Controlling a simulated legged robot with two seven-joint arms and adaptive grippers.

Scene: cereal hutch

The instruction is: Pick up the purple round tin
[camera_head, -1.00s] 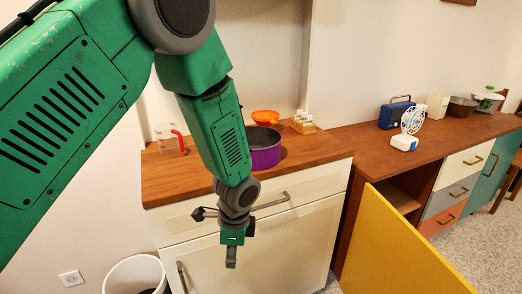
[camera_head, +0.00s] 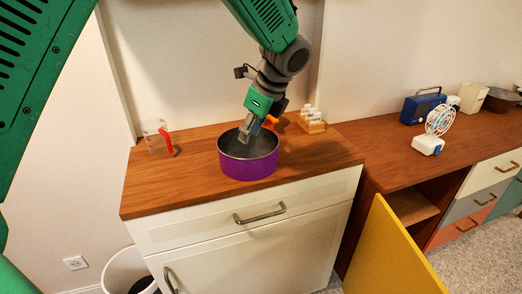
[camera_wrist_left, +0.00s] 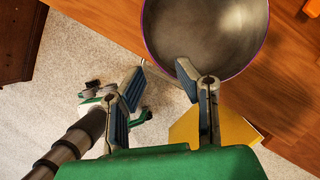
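The purple round tin (camera_head: 250,165) is an open, deep pan with a grey inside, upright on the wooden counter top. It also shows at the top of the left wrist view (camera_wrist_left: 205,30). My left gripper (camera_head: 247,132) points down over the tin's opening in the head view. In the left wrist view its fingers (camera_wrist_left: 163,66) are spread, one overlapping the tin's inside and the other outside its rim. Nothing is between them except perhaps the rim; I cannot tell whether they touch it. My right gripper is not in view.
A clear jug with a red handle (camera_head: 158,140) stands left on the counter (camera_head: 190,190). A spice rack (camera_head: 311,122) and an orange item (camera_head: 271,121) are behind the tin. A yellow door (camera_head: 390,255) stands open at front right. A fan (camera_head: 434,130) and blue radio (camera_head: 421,106) are farther right.

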